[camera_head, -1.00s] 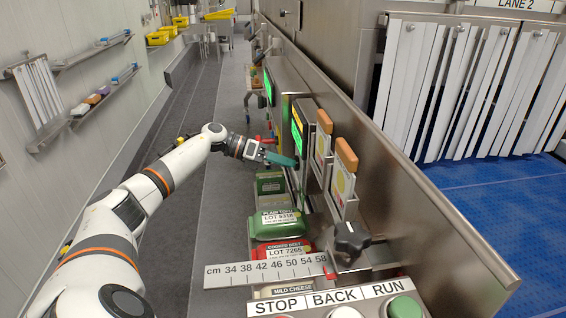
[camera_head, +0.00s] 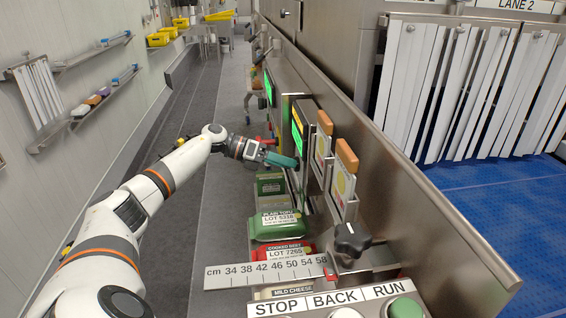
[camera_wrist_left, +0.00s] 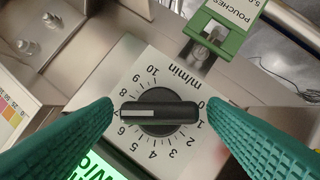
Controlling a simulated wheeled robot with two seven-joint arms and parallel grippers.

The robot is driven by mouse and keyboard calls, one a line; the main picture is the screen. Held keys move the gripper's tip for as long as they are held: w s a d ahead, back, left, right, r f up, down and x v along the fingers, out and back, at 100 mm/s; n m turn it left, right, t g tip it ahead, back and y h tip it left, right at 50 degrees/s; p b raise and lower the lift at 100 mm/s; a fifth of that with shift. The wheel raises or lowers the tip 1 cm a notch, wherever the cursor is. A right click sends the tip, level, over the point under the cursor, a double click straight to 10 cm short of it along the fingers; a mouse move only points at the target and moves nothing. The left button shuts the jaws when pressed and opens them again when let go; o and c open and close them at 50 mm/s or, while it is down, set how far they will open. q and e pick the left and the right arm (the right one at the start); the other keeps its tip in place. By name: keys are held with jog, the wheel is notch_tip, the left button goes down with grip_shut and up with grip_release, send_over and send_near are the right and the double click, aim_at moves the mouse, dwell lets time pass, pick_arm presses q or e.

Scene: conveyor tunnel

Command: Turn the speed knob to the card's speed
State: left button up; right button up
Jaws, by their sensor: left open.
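The black speed knob (camera_wrist_left: 158,114) sits on a pale dial plate marked 0 to 10 m/min in the left wrist view. Its white pointer line points left in that view, by about 7; the fingertip is close to that figure. My left gripper (camera_wrist_left: 161,106) is open, with one teal finger on each side of the knob and a visible gap to it. In the head view my left gripper (camera_head: 281,160) is at the panel beside the green screen (camera_head: 298,138); the knob is hidden there. Two cards (camera_head: 344,183) stand in holders; their print is unreadable.
A black clamp knob (camera_head: 351,241) and a cm ruler (camera_head: 266,272) are in front, above the STOP, BACK and RUN buttons. Green (camera_head: 277,225) and red (camera_head: 284,250) packs lie along the panel. A metal wall (camera_head: 430,225) borders the blue belt at right.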

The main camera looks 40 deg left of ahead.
pick_arm(q)
jog(key=b+v, duration=0.2)
jog(key=v, duration=1)
jog(key=shift+b, duration=0.3)
